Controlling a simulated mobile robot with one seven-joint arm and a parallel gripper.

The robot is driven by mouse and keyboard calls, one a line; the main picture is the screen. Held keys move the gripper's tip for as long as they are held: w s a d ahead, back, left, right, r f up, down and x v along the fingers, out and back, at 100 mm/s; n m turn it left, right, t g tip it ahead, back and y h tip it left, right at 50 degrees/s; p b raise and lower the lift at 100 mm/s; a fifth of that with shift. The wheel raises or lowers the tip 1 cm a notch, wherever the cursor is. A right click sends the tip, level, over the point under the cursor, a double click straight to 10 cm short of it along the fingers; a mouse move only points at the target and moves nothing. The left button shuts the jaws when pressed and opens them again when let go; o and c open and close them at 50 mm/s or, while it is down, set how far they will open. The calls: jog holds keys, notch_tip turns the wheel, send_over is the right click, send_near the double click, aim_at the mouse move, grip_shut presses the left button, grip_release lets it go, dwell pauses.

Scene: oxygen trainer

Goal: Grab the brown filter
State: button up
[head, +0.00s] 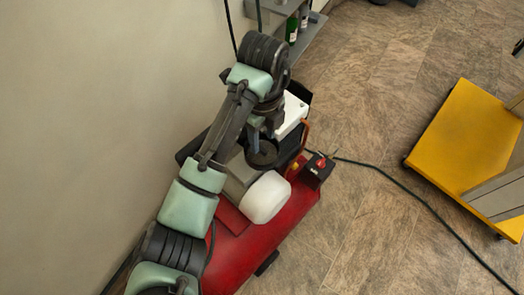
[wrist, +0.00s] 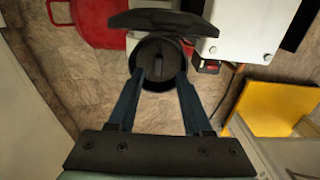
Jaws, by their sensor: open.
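A dark, nearly black-brown round part, which looks like the filter (head: 262,154), sits on the red compressor (head: 240,236) beside the white cylinder. In the wrist view the round filter (wrist: 158,50) shows end-on, with a slot in its middle and a wide dark curved piece above it. My gripper (wrist: 161,78) is open, with one finger on each side of the filter's lower part. Whether the fingers touch it, I cannot tell. In the head view my arm reaches over the compressor and partly hides the gripper and the filter's surroundings.
A white cylinder (head: 266,197) and a white box (head: 292,115) stand close to the filter. A red-and-black switch box (head: 317,170) is to its right. A yellow cart (head: 460,130) stands at the right, with a cable on the open floor between. A wall is at left.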

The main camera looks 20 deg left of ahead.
aim_at(262, 148)
notch_tip(262, 148, down, 3)
jog(key=shift+s+a+f, duration=0.1)
jog(key=shift+s+f, duration=0.05)
jog(key=shift+f, duration=0.05)
jog(key=shift+c, duration=0.2)
grip_shut()
